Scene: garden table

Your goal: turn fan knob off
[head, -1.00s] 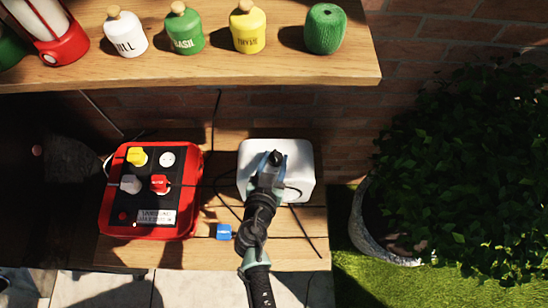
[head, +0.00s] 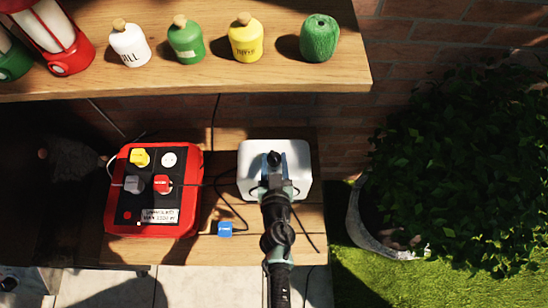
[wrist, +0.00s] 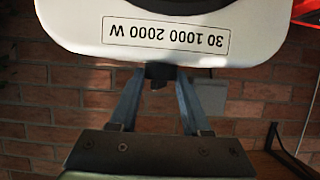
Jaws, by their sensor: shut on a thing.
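The fan is a white rounded box (head: 246,170) on the lower wooden shelf in the head view. In the wrist view its white face (wrist: 75,30) fills the top, with an upside-down label reading 30 1000 2000 W. A small black knob (wrist: 160,71) sits between my fingertips at the lower edge of this face. My gripper (head: 274,160) is over the box, and it also shows in the wrist view (wrist: 160,80). Its two fingers are shut on the knob. The knob's pointer and exact setting cannot be made out.
A red box (head: 190,210) with yellow, grey and red knobs stands left of the fan. A blue plug (head: 225,229) and dark cables lie between them. An upper shelf (head: 200,80) holds jars and a lantern. A large potted plant (head: 450,160) is at the right.

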